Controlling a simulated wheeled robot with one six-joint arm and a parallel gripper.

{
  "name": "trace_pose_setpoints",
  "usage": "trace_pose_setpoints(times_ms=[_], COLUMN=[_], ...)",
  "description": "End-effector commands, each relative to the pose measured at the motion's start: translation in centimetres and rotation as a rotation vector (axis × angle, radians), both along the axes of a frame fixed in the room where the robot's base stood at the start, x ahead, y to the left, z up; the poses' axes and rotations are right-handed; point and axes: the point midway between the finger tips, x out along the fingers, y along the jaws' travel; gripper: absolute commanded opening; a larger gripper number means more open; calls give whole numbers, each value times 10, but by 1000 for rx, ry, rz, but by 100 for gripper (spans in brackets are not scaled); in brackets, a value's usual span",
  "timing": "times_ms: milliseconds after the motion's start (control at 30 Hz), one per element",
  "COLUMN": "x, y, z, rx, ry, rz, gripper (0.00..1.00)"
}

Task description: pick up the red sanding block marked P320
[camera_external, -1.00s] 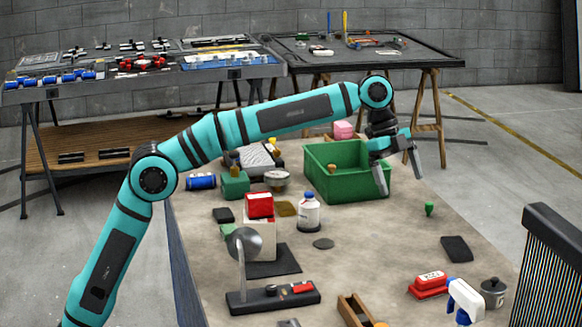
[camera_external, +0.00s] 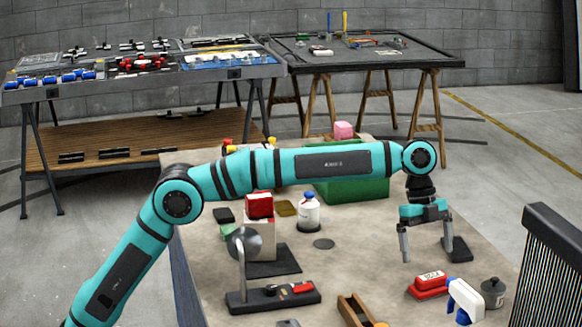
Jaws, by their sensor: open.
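A red block with a pale marked label (camera_external: 432,277) lies at the right front of the bench, on or against another flat red piece; the label is too small to read surely. Another red block (camera_external: 259,204) sits on top of a white box at the bench's middle left; no marking on it is readable. My gripper (camera_external: 427,256) points down with its two fingers apart and nothing between them. It appears just above and behind the labelled red block in the picture, apart from it.
A white spray bottle (camera_external: 465,298) and a dark lidded pot (camera_external: 493,291) stand just right of the labelled block. A dark pad (camera_external: 459,249) lies behind my right finger. A wooden piece (camera_external: 357,310) lies to the left front. My forearm partly hides the green bin (camera_external: 345,191).

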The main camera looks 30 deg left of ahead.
Motion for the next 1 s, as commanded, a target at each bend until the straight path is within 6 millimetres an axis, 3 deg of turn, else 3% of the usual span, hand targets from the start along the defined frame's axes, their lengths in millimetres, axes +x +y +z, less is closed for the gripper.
trace_pose_setpoints(times_ms=[100, 467, 800, 1000], x=[-5, -9, -20, -20], y=[-5, -12, -26, -27], z=[-17, -37, -75, -79], rx=[1, 0, -1, -1], ry=[1, 0, 1, 0], rz=[0, 0, 0, 0], gripper=[100, 100, 100, 100])
